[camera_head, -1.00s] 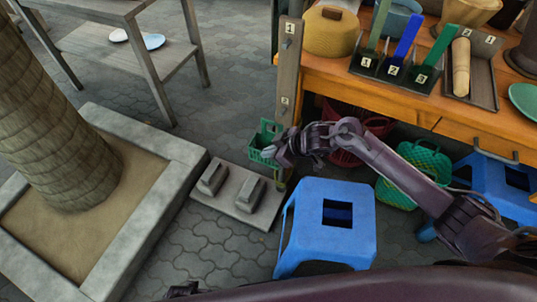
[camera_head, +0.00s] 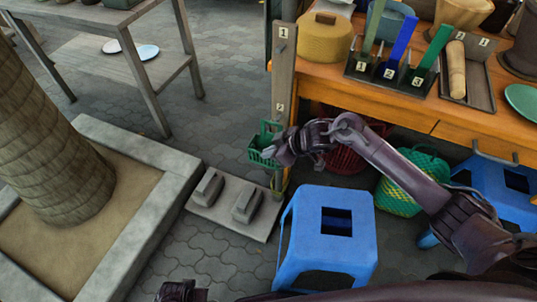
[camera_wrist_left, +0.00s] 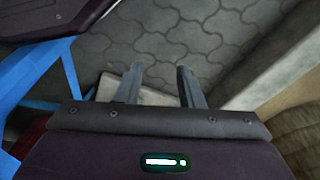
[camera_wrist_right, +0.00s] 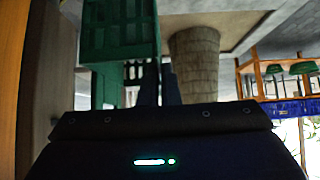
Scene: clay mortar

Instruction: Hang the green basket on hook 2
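The green basket (camera_head: 262,150) hangs from my right gripper (camera_head: 272,154) in the head view, just left of the wooden post. The basket fills the upper left of the right wrist view (camera_wrist_right: 118,40), and the close-set fingers (camera_wrist_right: 159,84) are at its right edge. The post (camera_head: 284,72) carries a label 1 near its top and a label 2 (camera_head: 280,107) lower down. Hook 2 itself is too small to make out, and I cannot tell whether the basket touches it. My left gripper (camera_wrist_left: 158,86) is open and empty above the paving.
A blue stool (camera_head: 330,232) stands in front of the post. A grey slab with two blocks (camera_head: 232,208) lies on the paving left of the stool. The orange workbench (camera_head: 400,102) is on the right, with a red basket (camera_head: 345,158) and a green-yellow basket (camera_head: 412,185) beneath.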

